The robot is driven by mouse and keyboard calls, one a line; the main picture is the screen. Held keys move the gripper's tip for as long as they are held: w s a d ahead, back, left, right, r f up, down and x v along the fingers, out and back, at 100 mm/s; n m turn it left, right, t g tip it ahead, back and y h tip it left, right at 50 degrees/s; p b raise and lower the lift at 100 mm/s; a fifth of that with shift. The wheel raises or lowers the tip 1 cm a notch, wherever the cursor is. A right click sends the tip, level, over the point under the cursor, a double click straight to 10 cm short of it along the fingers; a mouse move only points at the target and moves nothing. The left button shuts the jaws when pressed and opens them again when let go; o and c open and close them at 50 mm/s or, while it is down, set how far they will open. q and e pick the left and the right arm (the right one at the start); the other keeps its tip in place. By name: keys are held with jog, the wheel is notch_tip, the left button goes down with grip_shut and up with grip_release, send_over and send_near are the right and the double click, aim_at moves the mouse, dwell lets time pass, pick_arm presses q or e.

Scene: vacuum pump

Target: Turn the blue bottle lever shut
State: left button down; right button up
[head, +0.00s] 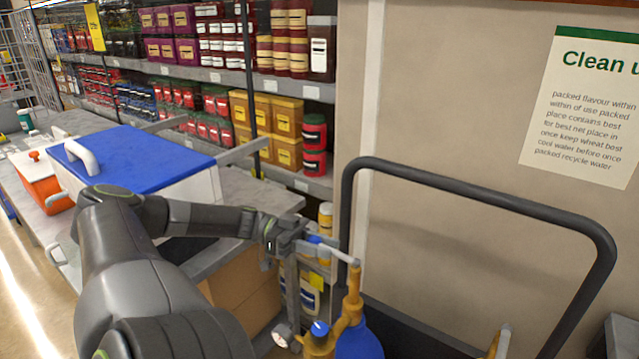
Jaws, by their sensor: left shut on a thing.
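The blue bottle (362,343) stands low at the bottom centre, with a yellow-orange pump head (351,302) rising from it. My right gripper is out of view. The lower part of the bottle is cut off by the picture edge.
Another yellow pump head with a blue cap (319,330) is close to the left of the blue bottle. A dark cart handle (480,195) arches at the right. A blue-lidded cooler (135,150) and an orange box (42,180) sit on the counter at left. Stocked shelves stand behind.

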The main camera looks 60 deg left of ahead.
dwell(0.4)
pick_arm(q)
jog(key=c, duration=1.1)
grip_release()
jog(key=shift+w, duration=0.15)
jog(key=shift+o, duration=0.2)
jog(key=b+v, duration=0.1)
jog(key=v, duration=1.1)
jog(key=shift+b, duration=0.3)
jog(key=shift+f, duration=0.1)
